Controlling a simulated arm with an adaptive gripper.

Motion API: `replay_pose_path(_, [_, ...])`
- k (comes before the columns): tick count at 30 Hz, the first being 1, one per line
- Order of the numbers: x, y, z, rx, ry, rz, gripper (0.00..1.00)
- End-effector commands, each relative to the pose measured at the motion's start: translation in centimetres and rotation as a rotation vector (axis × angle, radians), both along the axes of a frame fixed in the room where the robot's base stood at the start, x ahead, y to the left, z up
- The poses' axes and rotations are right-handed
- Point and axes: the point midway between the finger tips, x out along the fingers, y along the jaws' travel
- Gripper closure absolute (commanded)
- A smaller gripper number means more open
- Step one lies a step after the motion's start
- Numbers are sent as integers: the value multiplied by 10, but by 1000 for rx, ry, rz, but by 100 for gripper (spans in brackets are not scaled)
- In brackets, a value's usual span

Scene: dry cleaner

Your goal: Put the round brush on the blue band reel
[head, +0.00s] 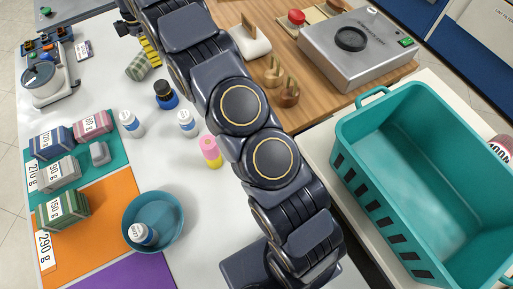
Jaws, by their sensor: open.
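A dark reel with a blue band (166,97) stands on the white table, left of my arm. Its top looks bare. Two small brown wooden pieces with upright handles sit on the wooden board right of my arm: one farther (272,72) and one nearer (289,95). They look like brushes; I cannot tell for certain which is the round brush. My arm runs from the bottom middle up past the top edge, between the reel and the wooden pieces.
A teal basket (370,143) stands at right, and a steel device (358,48) stands behind it. A teal bowl (178,226) holds a small bottle. Boxes, white bottles and a pink-yellow cylinder (210,152) stand on the left table. White table around the reel is partly clear.

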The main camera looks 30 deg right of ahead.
Motion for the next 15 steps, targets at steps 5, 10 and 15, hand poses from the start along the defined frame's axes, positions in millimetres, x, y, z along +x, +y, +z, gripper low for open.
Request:
replay_pose_path(5, [-55, -17, 56, -13, 18, -275, 20])
replay_pose_path(10, [-121, -32, 94, -29, 41, -548, 20])
replay_pose_path(15, [-195, -43, 119, -46, 57, -817, 20])
